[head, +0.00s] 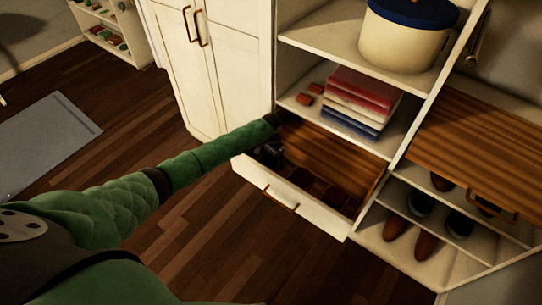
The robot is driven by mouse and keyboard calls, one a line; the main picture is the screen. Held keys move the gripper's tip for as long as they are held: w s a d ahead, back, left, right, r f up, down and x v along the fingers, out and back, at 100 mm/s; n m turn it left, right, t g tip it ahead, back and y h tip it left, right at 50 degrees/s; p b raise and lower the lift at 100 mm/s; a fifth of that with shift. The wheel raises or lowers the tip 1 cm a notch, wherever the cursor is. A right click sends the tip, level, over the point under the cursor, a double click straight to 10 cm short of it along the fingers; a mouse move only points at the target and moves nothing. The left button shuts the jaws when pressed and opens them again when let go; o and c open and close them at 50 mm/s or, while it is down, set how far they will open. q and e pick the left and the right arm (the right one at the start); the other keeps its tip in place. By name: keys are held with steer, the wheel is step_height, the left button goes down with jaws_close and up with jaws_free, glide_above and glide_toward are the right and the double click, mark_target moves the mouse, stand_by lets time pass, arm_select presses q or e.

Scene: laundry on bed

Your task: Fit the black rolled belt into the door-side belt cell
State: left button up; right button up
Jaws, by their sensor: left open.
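An open drawer (315,213) with a white front stands out from the wardrobe. Dark divided cells (325,190) show inside it, in shadow. My left arm, in a green sleeve, reaches over the drawer's left end. My left gripper (269,153) is open, low inside or just above the left part of the drawer. I cannot make out the black rolled belt; the shadow and my gripper hide that area. Which cell is the door-side one cannot be told clearly. My right gripper is not in view.
Folded clothes (362,100) and two small reddish-brown items (310,94) lie on the shelf above the drawer. A cream box with a blue lid (405,40) stands higher. Shoes (428,243) sit on racks at right. A closed white cabinet (205,75) stands at left. The wooden floor in front is clear.

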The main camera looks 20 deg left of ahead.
mark_target(271, 157)
arm_select(q)
steer(key=shift+r, duration=0.3)
step_height(271, 157, up, 12)
steer(key=b, duration=0.3)
steer(key=shift+f, duration=0.2)
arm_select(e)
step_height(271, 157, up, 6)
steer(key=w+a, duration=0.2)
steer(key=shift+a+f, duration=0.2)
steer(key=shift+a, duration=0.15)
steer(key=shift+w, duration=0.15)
